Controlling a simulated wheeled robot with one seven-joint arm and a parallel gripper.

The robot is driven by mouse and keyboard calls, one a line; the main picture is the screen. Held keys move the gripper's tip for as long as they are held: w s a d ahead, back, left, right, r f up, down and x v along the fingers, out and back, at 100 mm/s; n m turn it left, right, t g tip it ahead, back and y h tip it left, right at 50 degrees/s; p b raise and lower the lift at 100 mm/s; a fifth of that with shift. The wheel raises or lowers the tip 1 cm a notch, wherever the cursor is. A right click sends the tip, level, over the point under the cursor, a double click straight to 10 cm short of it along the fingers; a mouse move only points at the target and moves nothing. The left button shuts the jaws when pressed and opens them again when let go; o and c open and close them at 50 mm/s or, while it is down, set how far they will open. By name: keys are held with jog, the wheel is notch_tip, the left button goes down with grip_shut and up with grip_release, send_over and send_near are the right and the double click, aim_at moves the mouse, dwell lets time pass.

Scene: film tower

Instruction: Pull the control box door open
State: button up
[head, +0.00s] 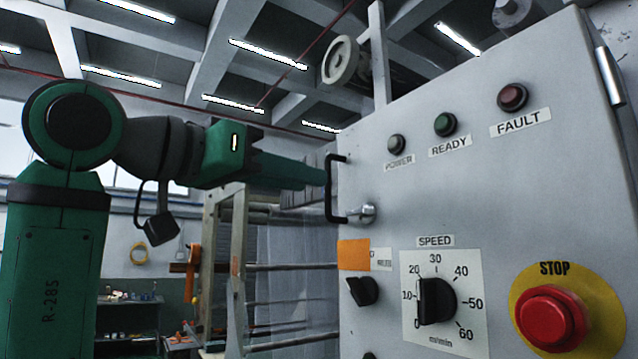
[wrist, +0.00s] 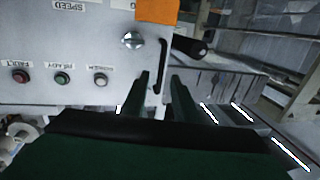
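The control box door (head: 430,190) is a pale grey panel that looks shut. A black bar handle (head: 329,190) stands upright at its left edge, beside a silver latch knob (head: 362,214). My green gripper (head: 318,175) reaches from the left to the handle's upper part. In the wrist view, turned upside down, my two fingers (wrist: 161,76) are apart, with the handle (wrist: 162,60) in the gap between them. Space shows on both sides of the bar, so I see no firm grip. The latch knob (wrist: 132,40) is beside the handle.
The door carries a red stop button (head: 551,318), a speed dial (head: 437,300), a small black knob (head: 363,291) and lamps. A hinge (head: 610,77) is at its right edge. A metal frame with rollers (head: 290,267) stands behind, left of the box.

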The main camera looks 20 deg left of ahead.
jog(key=x, duration=0.4)
jog(key=shift+w+d, duration=0.1)
jog(key=shift+w, duration=0.15)
grip_shut()
dwell(1.3)
